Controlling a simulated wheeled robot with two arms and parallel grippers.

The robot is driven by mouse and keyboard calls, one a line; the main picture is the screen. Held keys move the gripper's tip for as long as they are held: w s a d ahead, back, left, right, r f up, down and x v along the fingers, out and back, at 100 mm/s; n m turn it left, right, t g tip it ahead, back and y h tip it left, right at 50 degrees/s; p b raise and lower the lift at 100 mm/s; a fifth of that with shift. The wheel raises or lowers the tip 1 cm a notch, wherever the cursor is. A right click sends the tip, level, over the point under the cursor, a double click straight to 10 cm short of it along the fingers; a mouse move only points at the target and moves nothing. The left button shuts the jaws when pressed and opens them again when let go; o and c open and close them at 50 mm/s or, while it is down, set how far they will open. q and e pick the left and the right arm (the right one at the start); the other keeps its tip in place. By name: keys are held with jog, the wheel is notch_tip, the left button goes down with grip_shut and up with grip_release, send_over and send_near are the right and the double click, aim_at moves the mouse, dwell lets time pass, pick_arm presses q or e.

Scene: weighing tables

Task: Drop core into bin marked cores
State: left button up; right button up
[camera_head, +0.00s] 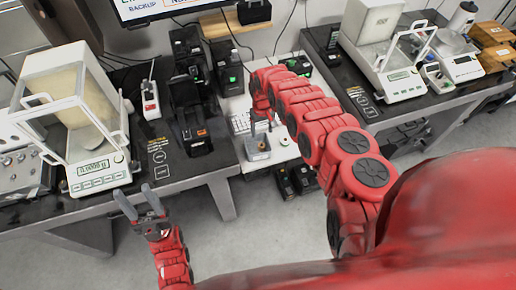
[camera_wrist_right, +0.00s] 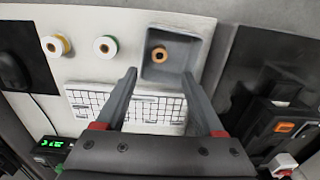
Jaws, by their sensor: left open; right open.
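A small orange-brown ring, which looks like the core (camera_wrist_right: 158,54), shows inside a square grey bin (camera_wrist_right: 205,30) in the right wrist view. The bin also shows in the head view (camera_head: 258,155) on the white middle table. No marking on it is readable. My right gripper (camera_wrist_right: 160,75) is open and empty, its fingertips at the near side of the bin with the ring beyond and between them. In the head view the right gripper (camera_head: 261,124) points down over the bin, partly hidden by its arm. My left gripper (camera_head: 137,196) is open and empty over the floor, before the left table.
Enclosed balances stand on the left table (camera_head: 92,178) and right table (camera_head: 402,84). Black printers (camera_head: 192,120) stand left of the bin.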

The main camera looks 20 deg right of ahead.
notch_tip(320, 180, up, 17)
jog(key=p, duration=0.2)
dwell(0.4)
dwell(0.3)
